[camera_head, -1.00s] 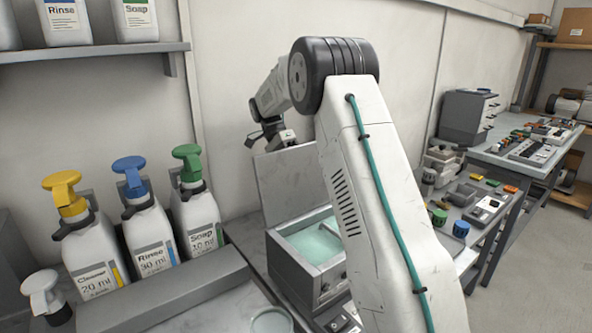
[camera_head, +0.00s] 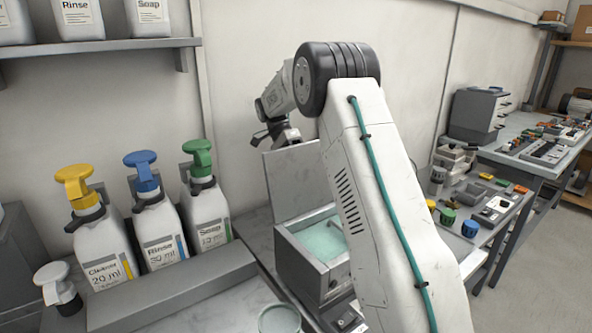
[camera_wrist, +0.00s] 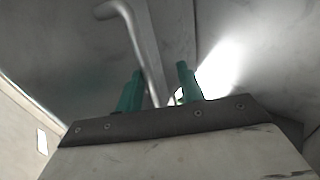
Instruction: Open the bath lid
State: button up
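The bath (camera_head: 290,247) is a grey box holding pale teal liquid, at the middle of the head view, partly hidden by my arm. Its grey lid (camera_head: 290,180) stands raised, near upright, at the back edge of the bath. My gripper (camera_head: 272,134) is above the lid's top left in the head view, its fingers partly hidden. In the wrist view, the two green fingers of my gripper (camera_wrist: 160,82) are apart. A bent metal bar (camera_wrist: 140,42) runs down to the gap between them; I cannot tell whether it touches either finger.
Cleaner, rinse and soap pump bottles (camera_head: 160,232) stand left of the bath behind a grey ledge. A round cup (camera_head: 279,320) is at the front. A shelf with bottles (camera_head: 100,48) hangs at upper left. Cluttered benches (camera_head: 520,150) stand at right.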

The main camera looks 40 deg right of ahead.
aim_at(298, 158)
jog(key=shift+d+r, duration=0.1)
dwell(0.3)
jog(key=s+a+r, duration=0.2)
jog(key=s, duration=0.5)
jog(key=s+a+r, duration=0.2)
jog(key=s, duration=0.6)
jog(key=shift+s+a+r, duration=0.2)
jog(key=shift+s+r, duration=0.05)
jog(key=shift+r, duration=0.15)
